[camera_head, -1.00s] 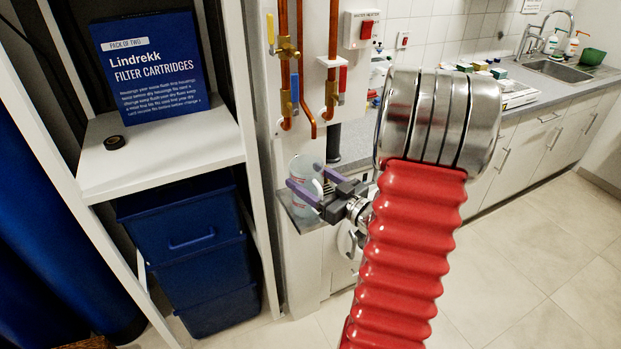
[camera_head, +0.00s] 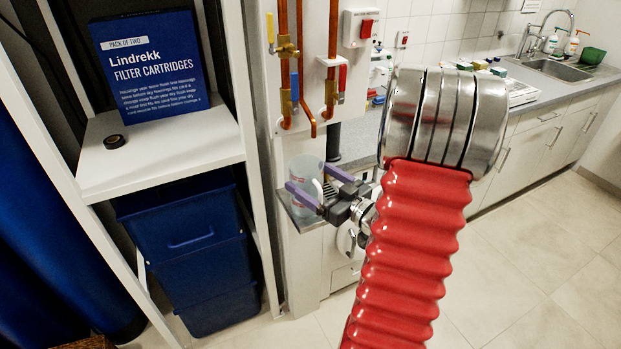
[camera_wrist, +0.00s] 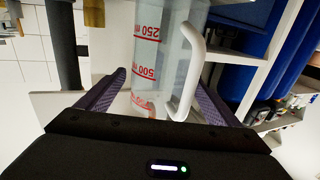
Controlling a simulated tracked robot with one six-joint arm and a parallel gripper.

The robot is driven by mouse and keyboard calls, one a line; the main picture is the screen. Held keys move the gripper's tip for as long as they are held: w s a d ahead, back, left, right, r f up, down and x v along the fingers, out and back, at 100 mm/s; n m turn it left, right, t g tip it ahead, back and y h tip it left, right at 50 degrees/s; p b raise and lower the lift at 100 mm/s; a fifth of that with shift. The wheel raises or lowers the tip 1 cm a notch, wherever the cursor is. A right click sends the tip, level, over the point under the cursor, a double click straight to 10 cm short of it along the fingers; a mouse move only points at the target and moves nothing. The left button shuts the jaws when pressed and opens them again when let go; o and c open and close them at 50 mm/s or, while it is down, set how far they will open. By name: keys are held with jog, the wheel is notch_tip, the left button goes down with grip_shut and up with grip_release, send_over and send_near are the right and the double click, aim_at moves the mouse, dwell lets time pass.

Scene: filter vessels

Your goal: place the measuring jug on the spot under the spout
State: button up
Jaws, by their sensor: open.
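The measuring jug (camera_head: 302,176) is clear with red markings and a white handle. It stands upright on a small ledge (camera_head: 303,222) in the head view, below the bent end of a thin copper pipe (camera_head: 313,130), the likely spout. Whether it is exactly under that end I cannot tell. My gripper (camera_head: 311,177) is open, its purple-lined fingers on either side of the jug. In the wrist view the jug (camera_wrist: 150,70) appears upside down between the spread fingers of my gripper (camera_wrist: 158,82), its handle (camera_wrist: 190,70) near one finger. The jug's base on the ledge is partly hidden by my gripper.
Copper pipes with valves (camera_head: 287,47) run down the white panel above the jug. A dark upright pipe (camera_head: 333,142) stands close beside it. A white shelf (camera_head: 165,160) with a blue cartridge box (camera_head: 150,66) is at left. The grey worktop (camera_head: 365,135) extends right.

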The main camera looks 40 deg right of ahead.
jog(key=s, duration=1.1)
jog(key=shift+d, duration=0.15)
dwell(0.7)
